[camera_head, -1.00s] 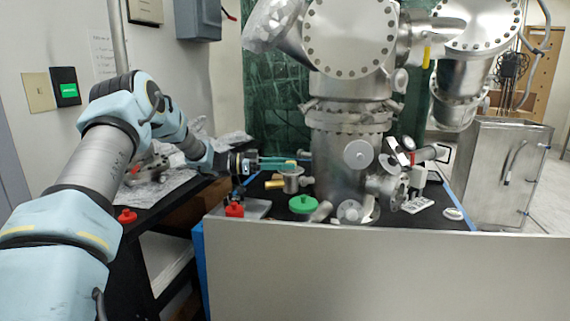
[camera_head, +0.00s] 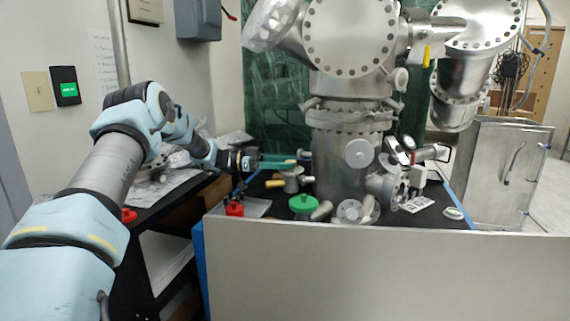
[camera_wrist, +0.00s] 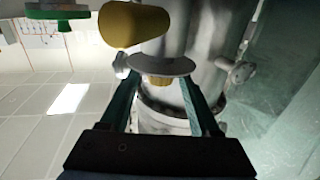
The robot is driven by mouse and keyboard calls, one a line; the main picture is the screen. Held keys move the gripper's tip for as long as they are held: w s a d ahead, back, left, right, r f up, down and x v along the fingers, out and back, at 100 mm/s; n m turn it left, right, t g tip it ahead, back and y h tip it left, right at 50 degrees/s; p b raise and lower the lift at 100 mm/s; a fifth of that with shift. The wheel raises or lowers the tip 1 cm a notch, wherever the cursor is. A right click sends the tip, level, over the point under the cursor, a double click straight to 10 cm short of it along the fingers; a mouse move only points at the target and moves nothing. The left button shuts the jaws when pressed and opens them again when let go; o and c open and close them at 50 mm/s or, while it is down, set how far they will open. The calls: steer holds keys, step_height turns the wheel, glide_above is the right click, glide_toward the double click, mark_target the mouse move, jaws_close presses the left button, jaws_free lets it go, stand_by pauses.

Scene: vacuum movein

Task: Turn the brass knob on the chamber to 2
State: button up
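The chamber (camera_head: 335,178) is a tall silver vessel in the middle of the head view. A small metal fitting (camera_head: 292,182) stands at its left side, with a yellow-brass cylinder (camera_head: 274,183) sticking out leftward. In the wrist view that cylinder (camera_wrist: 133,24) is large at the top, beside a grey disc (camera_wrist: 163,68) with a small ribbed brass knob (camera_wrist: 160,80) on it. My gripper (camera_head: 293,164) is over the fitting. In the wrist view its teal fingers (camera_wrist: 158,84) are apart, one on each side of the small knob; contact is not clear. I cannot read any dial number.
A green knob (camera_head: 303,203) and a red knob (camera_head: 235,208) are near the front. A grey panel (camera_head: 380,265) closes off the front edge. Flanges and valves crowd the chamber's right side. A cart with foil (camera_head: 185,180) is under my arm.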

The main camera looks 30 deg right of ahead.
steer(key=shift+o, duration=0.5)
steer(key=shift+a, duration=0.1)
steer(key=shift+w+a+f, duration=0.1)
steer(key=shift+w+a, duration=0.1)
steer(key=shift+a, duration=0.05)
steer(key=b+v, duration=0.2)
steer(key=v, duration=0.8)
